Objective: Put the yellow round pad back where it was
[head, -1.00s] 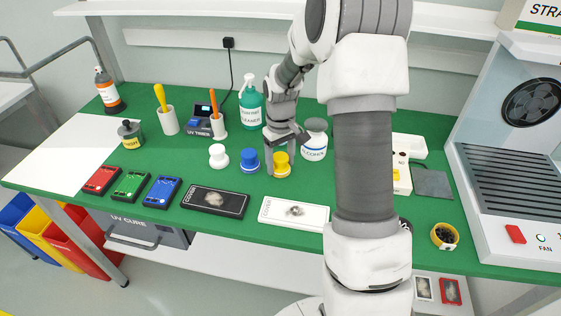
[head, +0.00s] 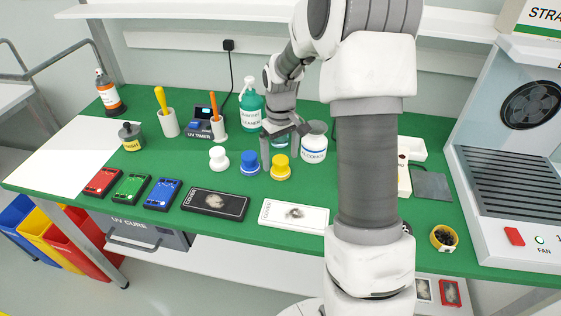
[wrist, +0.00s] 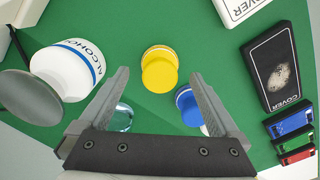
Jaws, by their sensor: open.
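The yellow round pad (head: 281,168) stands upright on the green bench, at the right end of a row with a blue round pad (head: 250,162) and a white round pad (head: 218,157). My gripper (head: 280,154) is open and empty, above and just behind the yellow pad, apart from it. In the wrist view the yellow pad (wrist: 158,72) shows ahead, between the two spread fingertips (wrist: 160,78). The blue pad (wrist: 187,100) is beside the right finger, and the white pad is mostly hidden there.
An alcohol jar (head: 314,142) stands close right of my gripper, and a green cleaner bottle (head: 250,108) behind it. A black cover (head: 215,203) and a white cover (head: 294,215) lie in front. A clear teal-tinted round item (wrist: 122,118) is near the left finger.

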